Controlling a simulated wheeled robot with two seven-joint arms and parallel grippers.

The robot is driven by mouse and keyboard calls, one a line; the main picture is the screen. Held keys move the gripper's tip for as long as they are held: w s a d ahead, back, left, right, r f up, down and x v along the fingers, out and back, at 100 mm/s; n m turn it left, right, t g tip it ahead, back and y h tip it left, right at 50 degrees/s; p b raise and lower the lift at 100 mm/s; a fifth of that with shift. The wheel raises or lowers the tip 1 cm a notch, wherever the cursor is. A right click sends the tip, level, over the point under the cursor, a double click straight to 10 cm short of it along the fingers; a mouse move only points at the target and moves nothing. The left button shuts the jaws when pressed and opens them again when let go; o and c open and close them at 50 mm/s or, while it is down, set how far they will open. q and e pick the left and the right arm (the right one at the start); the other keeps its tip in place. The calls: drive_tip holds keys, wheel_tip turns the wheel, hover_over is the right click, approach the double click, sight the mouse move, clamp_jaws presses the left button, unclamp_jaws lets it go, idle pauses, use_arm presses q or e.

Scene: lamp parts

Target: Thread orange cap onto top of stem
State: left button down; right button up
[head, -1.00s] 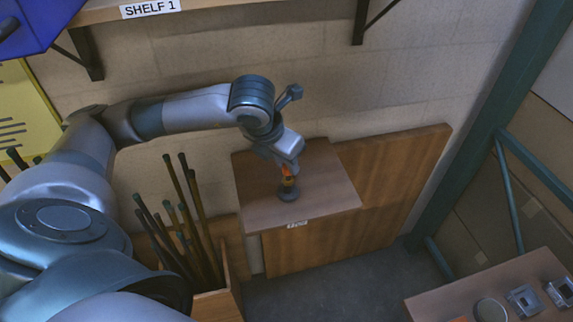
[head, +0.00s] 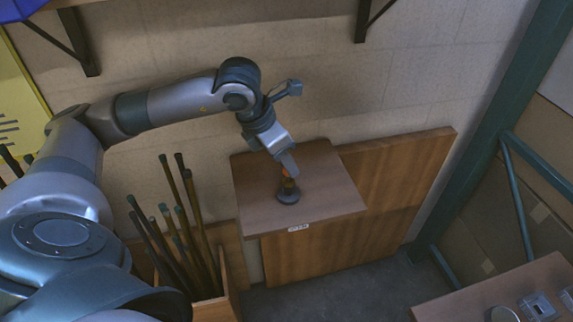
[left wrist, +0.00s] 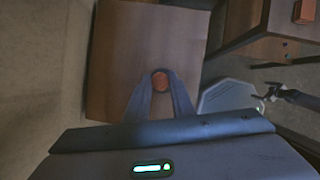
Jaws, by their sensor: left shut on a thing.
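The lamp stem stands upright on a dark round base (head: 288,193) on the small wooden wall table (head: 325,208) in the head view. An orange cap (head: 286,173) shows at the top of the short stem, right below the fingers. My left gripper (head: 289,171) comes down from the upper left, shut on the orange cap. Whether the cap's thread is engaged cannot be told.
A wooden bin (head: 215,307) of upright rods (head: 178,225) stands left of the table. A wooden panel (head: 400,185) leans behind it. A green steel post (head: 490,125) rises at right. Another table (head: 500,290) with metal parts is at the lower right. The wall table's front is clear.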

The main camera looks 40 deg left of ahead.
use_arm(q)
drive_tip(key=shift+m, duration=0.5)
drive_tip(key=shift+b, duration=0.3)
drive_tip(key=shift+w+a+m+h+b, duration=0.1)
drive_tip(key=shift+m+h+b, duration=0.35)
drive_tip(key=shift+m, duration=0.25)
drive_tip(key=m+g+b, duration=0.1)
drive_tip(key=m, duration=0.1)
drive_tip(key=shift+m+h, duration=0.3)
drive_tip(key=shift+h, duration=0.05)
drive_tip(key=c, duration=1.5)
unclamp_jaws()
drive_tip(key=shift+o, duration=0.2)
drive_tip(key=shift+r, duration=0.1)
